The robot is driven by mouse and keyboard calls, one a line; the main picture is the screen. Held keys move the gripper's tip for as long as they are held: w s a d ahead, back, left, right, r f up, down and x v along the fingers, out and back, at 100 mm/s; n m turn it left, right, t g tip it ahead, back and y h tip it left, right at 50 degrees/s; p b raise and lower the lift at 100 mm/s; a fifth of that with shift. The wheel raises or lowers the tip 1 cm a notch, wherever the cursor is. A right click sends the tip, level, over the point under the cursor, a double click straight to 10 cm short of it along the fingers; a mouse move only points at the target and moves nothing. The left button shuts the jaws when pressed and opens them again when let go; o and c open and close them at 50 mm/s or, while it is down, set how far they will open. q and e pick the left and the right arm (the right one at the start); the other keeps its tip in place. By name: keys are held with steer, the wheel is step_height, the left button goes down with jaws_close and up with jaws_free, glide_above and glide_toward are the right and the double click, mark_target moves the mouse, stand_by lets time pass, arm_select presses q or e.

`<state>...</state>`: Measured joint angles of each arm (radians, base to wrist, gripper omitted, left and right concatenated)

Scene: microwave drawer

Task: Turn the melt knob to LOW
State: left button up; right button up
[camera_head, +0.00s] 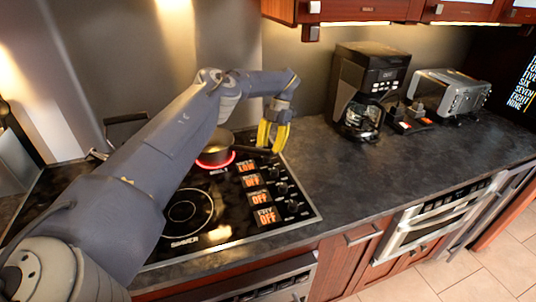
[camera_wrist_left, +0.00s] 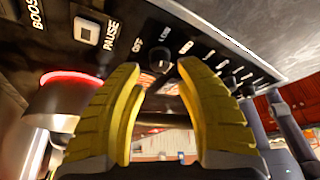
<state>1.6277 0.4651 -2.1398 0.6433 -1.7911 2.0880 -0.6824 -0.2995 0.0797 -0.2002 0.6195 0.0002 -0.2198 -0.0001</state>
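The black cooktop (camera_head: 225,240) has a column of black knobs with lit orange labels along its right side. The farthest label (camera_head: 247,168), beside the melt position, reads LOW; the three nearer ones read OFF. My left gripper (camera_head: 272,148) is at the far end of this column, with its yellow fingers pointing down and covering part of the far knob area. In the left wrist view its fingers (camera_wrist_left: 160,66) are apart, with a dark knob (camera_wrist_left: 160,59) showing between and just beyond the tips. Contact cannot be told. My right gripper is out of view.
A pot (camera_head: 216,148) sits on a glowing red burner close to my left gripper, its handle reaching toward the fingers. A coffee maker (camera_head: 368,85) and a toaster (camera_head: 450,93) stand on the counter to the right. The counter (camera_head: 340,175) between is clear.

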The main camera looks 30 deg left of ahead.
arm_select(q)
steer(key=shift+v, duration=1.6)
